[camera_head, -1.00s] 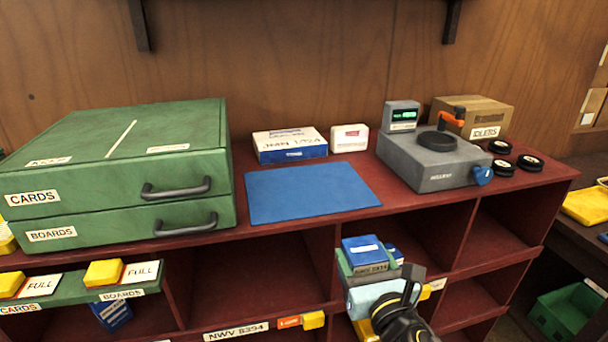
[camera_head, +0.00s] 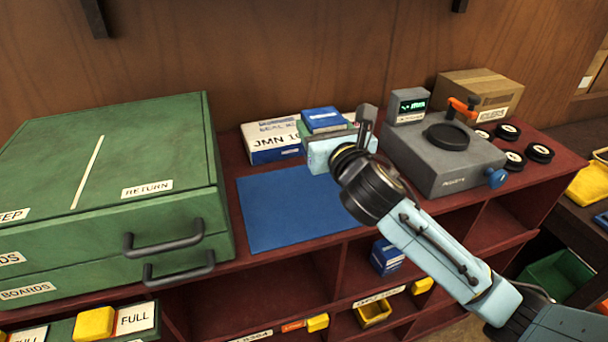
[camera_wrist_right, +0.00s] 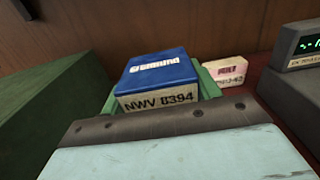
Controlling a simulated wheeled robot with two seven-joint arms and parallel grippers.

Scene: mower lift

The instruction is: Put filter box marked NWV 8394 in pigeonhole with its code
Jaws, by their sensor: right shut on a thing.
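My right gripper (camera_head: 340,142) is shut on a small blue-topped filter box (camera_head: 322,119) and holds it above the back of the blue mat (camera_head: 285,210), in front of the white and blue carton marked JMN. In the right wrist view the box (camera_wrist_right: 158,78) shows the label NWV 8394 on its near face, with a green finger pad behind it. The pigeonhole label (camera_head: 250,336) at the bottom edge is cut off and only partly readable, ending in 394. The pigeonhole (camera_head: 245,295) above that label looks empty as far as it shows. My left gripper is not in view.
The green drawer cabinet (camera_head: 110,190) stands at the left on the red shelf unit. The grey device (camera_head: 445,160) with a lit display stands at the right, beside several black discs (camera_head: 515,160). Another blue box (camera_head: 386,257) sits in a lower pigeonhole.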

